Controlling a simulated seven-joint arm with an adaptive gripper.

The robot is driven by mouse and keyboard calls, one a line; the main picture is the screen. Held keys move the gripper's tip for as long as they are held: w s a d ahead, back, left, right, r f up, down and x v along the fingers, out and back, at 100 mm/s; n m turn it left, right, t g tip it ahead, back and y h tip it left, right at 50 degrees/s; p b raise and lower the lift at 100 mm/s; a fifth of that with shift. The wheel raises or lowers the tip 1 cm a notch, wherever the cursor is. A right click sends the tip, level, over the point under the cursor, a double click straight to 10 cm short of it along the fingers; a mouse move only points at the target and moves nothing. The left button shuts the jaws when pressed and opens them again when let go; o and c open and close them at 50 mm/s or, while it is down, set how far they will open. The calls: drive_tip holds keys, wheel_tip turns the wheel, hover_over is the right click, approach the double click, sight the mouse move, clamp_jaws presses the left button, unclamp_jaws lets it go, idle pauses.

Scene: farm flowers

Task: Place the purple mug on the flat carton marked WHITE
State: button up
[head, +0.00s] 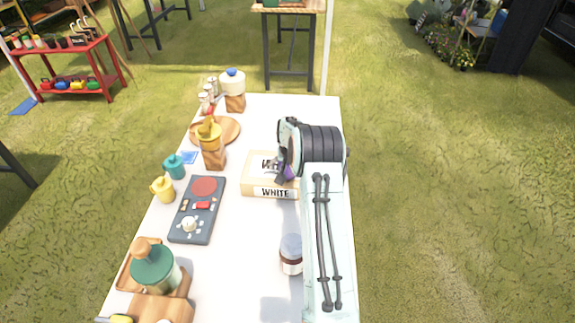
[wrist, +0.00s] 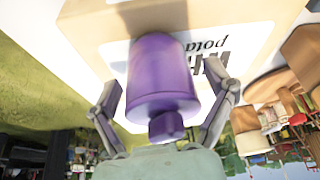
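The purple mug (wrist: 160,75) is between my gripper's two fingers in the wrist view, its handle side toward the wrist. A gap shows between the mug and each finger, so my gripper (wrist: 165,90) looks open around it. In the head view a little of the mug (head: 289,173) shows beside my gripper (head: 281,176), over the right part of the flat carton marked WHITE (head: 260,189). The carton (wrist: 95,30) fills the area behind the mug in the wrist view. Whether the mug's base touches the carton is hidden.
A jar (head: 291,254) stands near my arm. A dark panel with a red disc (head: 190,222), a yellow mug (head: 163,189), a teal mug (head: 175,166) and a wooden plate (head: 229,134) lie to the left. The white table (head: 245,235) is clear in front of the carton.

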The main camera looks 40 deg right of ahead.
drive_tip(key=shift+r, duration=0.1)
drive_tip(key=shift+r, duration=0.35)
drive_tip(key=v, duration=1.2)
drive_tip(key=s+a+r+n+y, duration=0.15)
drive_tip(key=a+r, duration=0.25)
drive_tip(key=a, duration=0.6)
drive_tip(key=s+a+r+n+g, duration=0.1)
drive_tip(key=s+a+r+n, duration=0.25)
drive_tip(key=s+a, duration=0.75)
drive_tip(key=s+a+f+n+g+y, duration=0.1)
drive_tip(key=s+a+n, duration=0.1)
drive_tip(key=s+a, duration=0.3)
drive_tip(key=s+a+f+n+g+y, duration=0.1)
drive_tip(key=s+a, duration=0.4)
drive_tip(key=s, duration=0.6)
drive_tip(key=shift+s+a+n+g, duration=0.2)
drive_tip(key=shift+s+n+g, duration=0.1)
drive_tip(key=shift+n+g, duration=0.15)
drive_tip(key=shift+f, duration=0.1)
